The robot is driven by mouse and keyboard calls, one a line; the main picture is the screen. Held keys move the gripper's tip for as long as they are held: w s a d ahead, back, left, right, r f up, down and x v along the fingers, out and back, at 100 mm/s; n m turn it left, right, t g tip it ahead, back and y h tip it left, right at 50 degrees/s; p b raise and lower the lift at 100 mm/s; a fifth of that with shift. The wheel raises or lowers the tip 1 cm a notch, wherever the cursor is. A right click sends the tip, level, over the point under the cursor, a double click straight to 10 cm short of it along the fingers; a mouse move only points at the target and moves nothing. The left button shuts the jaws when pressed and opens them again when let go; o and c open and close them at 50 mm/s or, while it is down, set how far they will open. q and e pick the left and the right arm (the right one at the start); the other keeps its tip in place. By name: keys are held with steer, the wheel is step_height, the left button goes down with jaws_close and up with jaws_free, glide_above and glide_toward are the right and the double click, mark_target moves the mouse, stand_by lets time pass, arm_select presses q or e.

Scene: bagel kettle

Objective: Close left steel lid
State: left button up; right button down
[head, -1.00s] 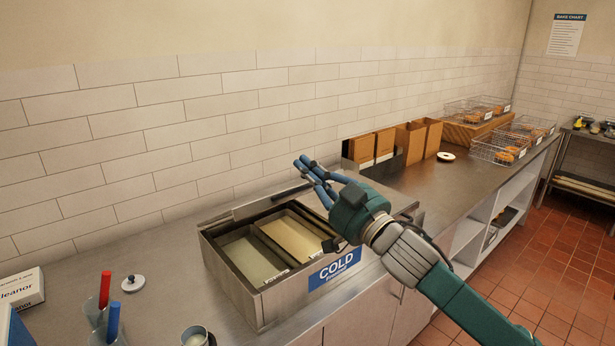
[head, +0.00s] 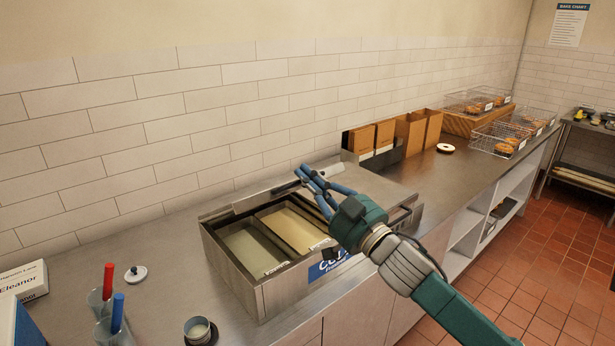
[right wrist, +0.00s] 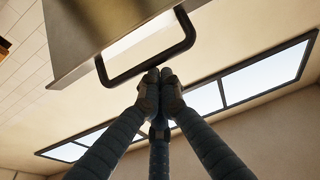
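The steel cold well (head: 262,297) sits on the counter with its left side open, showing two filled pans. The left steel lid (head: 252,200) is raised at the back of this opening, seen nearly edge-on. In the right wrist view the lid (right wrist: 72,35) is at the upper left, with its black bar handle (right wrist: 148,67). My right gripper (head: 318,186) is over the back of the well. In the right wrist view, its fingertips (right wrist: 160,77) are together just beside the handle bar; contact is unclear. My left gripper is not in view.
The well's right top (head: 372,192) is covered with flat steel. Brown boxes (head: 385,138) and wire baskets (head: 497,137) stand further right. A small white lid (head: 136,274), cups with red and blue handles (head: 110,315) and a small pot (head: 198,330) are at left.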

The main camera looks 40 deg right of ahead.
steer(key=s+f+b, duration=0.3)
steer(key=f+b, duration=0.3)
steer(key=f, duration=0.3)
steer(key=s+f+t+b, duration=0.1)
steer(key=s+f+b, duration=0.2)
steer(key=f+b, duration=0.4)
step_height(320, 180, down, 3)
steer(key=shift+s+d+r, duration=0.15)
steer(key=shift+s+d, duration=0.1)
steer(key=shift+s, duration=0.15)
steer(key=shift+r, duration=0.1)
